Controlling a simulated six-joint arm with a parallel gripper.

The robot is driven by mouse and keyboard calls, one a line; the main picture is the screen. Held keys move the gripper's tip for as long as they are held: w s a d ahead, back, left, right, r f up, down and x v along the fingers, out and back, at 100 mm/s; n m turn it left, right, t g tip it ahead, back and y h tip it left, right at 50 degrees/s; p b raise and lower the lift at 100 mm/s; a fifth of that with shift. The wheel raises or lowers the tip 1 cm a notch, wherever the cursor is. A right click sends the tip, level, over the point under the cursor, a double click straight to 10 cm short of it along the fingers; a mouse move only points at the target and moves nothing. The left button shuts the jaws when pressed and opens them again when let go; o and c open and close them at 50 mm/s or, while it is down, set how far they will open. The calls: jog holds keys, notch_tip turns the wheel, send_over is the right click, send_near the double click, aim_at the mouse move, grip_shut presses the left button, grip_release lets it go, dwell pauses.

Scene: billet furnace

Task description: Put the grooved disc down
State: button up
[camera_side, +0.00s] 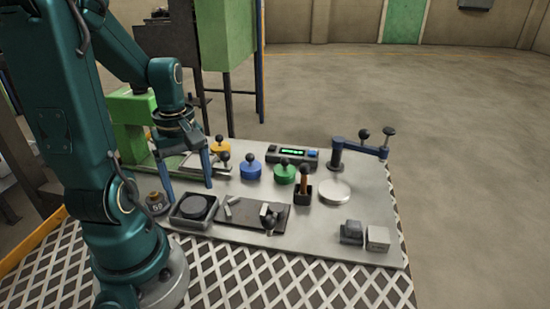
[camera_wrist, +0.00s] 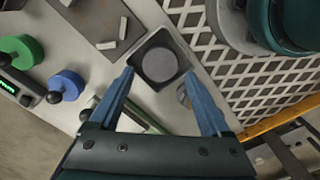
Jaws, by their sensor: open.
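A dark round disc (camera_side: 195,206) lies flat in a shallow square grey tray (camera_side: 181,222) at the left front of the table. The disc also shows in the wrist view (camera_wrist: 159,64), inside the tray (camera_wrist: 153,87); grooves on it are too small to make out. My gripper (camera_side: 188,193) points down beside and above the tray, with its blue fingers spread wide. In the wrist view my gripper (camera_wrist: 159,74) has its fingertips apart on either side of the near part of the tray. Nothing is held between them.
A weight marked 50 (camera_side: 156,203) stands left of the tray. A dark plate (camera_side: 245,221) with small loose pieces lies to its right. Blue (camera_side: 250,171) and green (camera_side: 284,174) knobbed pieces, a white disc (camera_side: 335,191) and two blocks (camera_side: 364,237) stand farther right.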

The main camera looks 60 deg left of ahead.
aim_at(194, 204)
notch_tip(194, 204, up, 8)
jog(key=f, duration=0.1)
jog(key=w+d+r+m+t, duration=0.2)
jog(key=d+m+t, duration=0.3)
jog(key=d+m, duration=0.9)
jog(key=shift+w+d+m+t, duration=0.3)
jog(key=shift+w+m, duration=0.15)
jog(key=shift+m, duration=1.55)
jog(key=shift+r, duration=0.1)
